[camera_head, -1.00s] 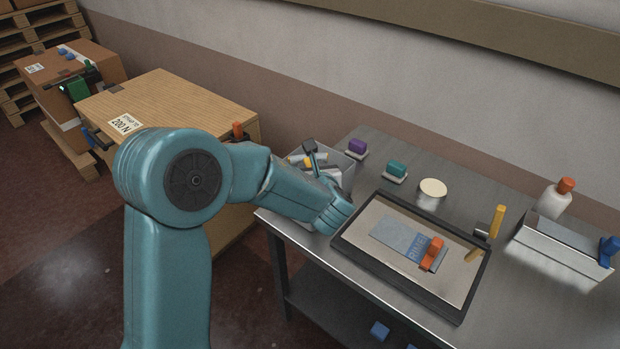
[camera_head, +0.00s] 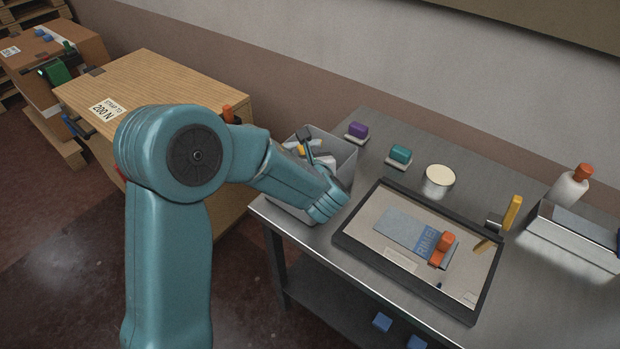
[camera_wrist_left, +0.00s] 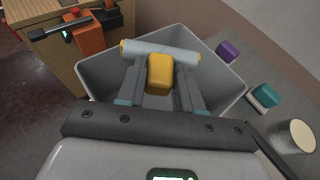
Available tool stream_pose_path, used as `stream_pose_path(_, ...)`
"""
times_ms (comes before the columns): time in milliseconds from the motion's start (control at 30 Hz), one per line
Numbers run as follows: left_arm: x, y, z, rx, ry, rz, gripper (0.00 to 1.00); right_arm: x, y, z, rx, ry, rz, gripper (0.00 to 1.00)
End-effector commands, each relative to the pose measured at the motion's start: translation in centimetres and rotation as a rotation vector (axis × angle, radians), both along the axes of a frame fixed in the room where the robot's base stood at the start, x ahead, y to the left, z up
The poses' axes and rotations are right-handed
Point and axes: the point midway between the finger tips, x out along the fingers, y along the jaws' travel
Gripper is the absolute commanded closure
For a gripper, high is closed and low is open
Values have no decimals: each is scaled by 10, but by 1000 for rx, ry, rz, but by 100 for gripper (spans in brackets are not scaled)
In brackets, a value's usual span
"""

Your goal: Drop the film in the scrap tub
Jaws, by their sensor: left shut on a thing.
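The scrap tub is a grey open box (camera_head: 345,160) at the left end of the metal table in the head view; its walls also show in the wrist view (camera_wrist_left: 222,82). My left gripper (camera_wrist_left: 160,82) is over the tub's opening, fingers pointing into it. It is shut on a yellow block (camera_wrist_left: 160,74). A pale roll with yellow ends (camera_wrist_left: 150,50), which looks like the rolled film, lies across just beyond the fingertips, at the block. I cannot tell how far the fingers reach below the rim. My right gripper is not in view.
A framed panel (camera_head: 350,239) with an orange-handled piece (camera_head: 442,250) lies on the table. Purple (camera_head: 356,130) and teal (camera_head: 401,153) blocks, a round can (camera_head: 438,182) and a white bottle (camera_head: 569,187) stand around it. A wooden box (camera_head: 150,80) stands left of the tub.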

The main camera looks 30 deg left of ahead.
Motion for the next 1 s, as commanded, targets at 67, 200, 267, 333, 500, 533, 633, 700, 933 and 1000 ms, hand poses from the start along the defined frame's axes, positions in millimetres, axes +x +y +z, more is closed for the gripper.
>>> stream_pose_path(67, 0, 0, -12, 1, 1, 0, 100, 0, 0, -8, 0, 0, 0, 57)
stream_pose_path(200, 1, 1, -16, 1, 0, 0, 100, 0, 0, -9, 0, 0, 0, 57)
stream_pose_path(267, 2, 2, -15, 1, -1, 0, 100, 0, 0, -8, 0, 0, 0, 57)
stream_pose_path(333, 2, 2, -15, 1, -1, 0, 100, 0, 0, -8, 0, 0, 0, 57)
stream_pose_path(500, 4, 3, -15, 1, -1, 0, 35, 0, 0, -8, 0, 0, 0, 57)
stream_pose_path(533, 4, 4, -15, 1, -1, 0, 35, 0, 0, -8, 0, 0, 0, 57)
stream_pose_path(633, 4, 4, -15, 1, 0, 1, 35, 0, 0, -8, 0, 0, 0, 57)
stream_pose_path(700, 4, 4, -15, 1, 0, 1, 35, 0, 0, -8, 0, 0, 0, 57)
stream_pose_path(933, -6, -7, -9, 1, -3, -1, 35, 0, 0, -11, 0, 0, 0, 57)
stream_pose_path(1000, -16, -16, -4, 0, -4, -3, 35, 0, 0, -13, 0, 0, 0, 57)
